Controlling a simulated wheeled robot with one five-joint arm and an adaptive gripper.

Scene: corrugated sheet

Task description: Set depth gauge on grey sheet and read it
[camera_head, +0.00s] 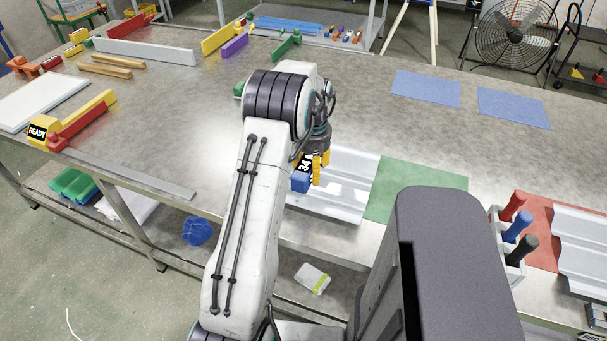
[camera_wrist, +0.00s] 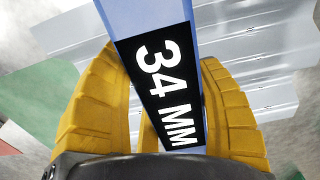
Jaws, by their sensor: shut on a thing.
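My gripper (camera_head: 318,168) is shut on the blue depth gauge (camera_head: 300,182), over the front part of the grey corrugated sheet (camera_head: 352,172). In the wrist view, the gauge (camera_wrist: 150,14) stands between my yellow fingers (camera_wrist: 165,110). Its black label reads "34 MM" in white. The grey sheet (camera_wrist: 252,48) shows behind it, with its ridges.
A green mat (camera_head: 425,190) lies right of the sheet. Farther right are a rack with red, blue and dark handles (camera_head: 515,228) and another corrugated sheet (camera_head: 582,240) on a red mat (camera_head: 537,207). Two blue mats (camera_head: 427,88) lie behind. A yellow "READY" block (camera_head: 70,118) stands at left.

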